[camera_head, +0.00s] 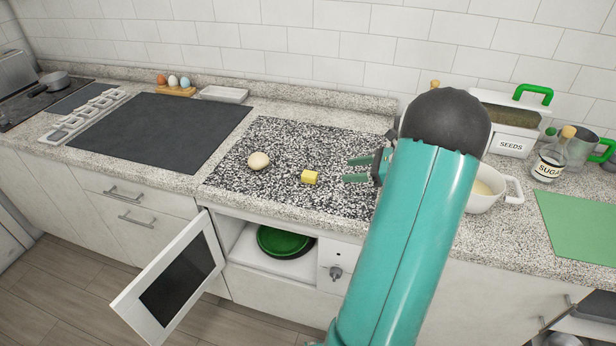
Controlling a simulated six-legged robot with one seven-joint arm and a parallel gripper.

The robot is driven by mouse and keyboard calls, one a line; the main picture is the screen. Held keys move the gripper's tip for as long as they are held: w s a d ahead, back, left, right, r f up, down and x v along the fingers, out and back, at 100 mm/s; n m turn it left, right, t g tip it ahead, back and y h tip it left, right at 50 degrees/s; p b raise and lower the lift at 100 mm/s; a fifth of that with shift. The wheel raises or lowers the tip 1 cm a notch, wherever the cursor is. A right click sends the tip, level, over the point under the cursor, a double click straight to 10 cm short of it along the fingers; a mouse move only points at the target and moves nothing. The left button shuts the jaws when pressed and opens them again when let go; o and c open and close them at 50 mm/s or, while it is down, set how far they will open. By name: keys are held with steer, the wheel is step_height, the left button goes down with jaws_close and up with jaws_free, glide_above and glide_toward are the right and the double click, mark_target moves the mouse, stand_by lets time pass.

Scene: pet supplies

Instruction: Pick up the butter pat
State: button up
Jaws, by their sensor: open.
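The butter pat (310,177) is a small yellow block on the black-and-white speckled board (290,140) on the counter. My gripper (346,170) is open, with its teal fingers pointing left, a short way to the right of the butter pat. The fingers look apart from the butter, and nothing shows between them. My teal arm hides part of the board's right side and the counter behind it.
A pale round ball (258,161) sits left of the butter. An oven door (172,282) hangs open below, with a green dish (285,241) inside. A white pot (488,188), a seeds box (508,132) and a sugar bottle (552,158) stand at right. The dark mat (165,128) is clear.

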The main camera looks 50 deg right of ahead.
mark_target(312, 174)
steer(key=x, duration=1.3)
steer(key=shift+w+a+f, duration=0.1)
steer(key=shift+a, duration=0.15)
steer(key=c, duration=1)
steer(key=shift+c, duration=0.2)
steer(key=shift+r, duration=0.65)
step_height(312, 174, up, 2)
steer(key=shift+r, duration=0.25)
steer(key=s+r, duration=0.9)
steer(key=s, duration=0.5)
steer(key=shift+a, duration=0.35)
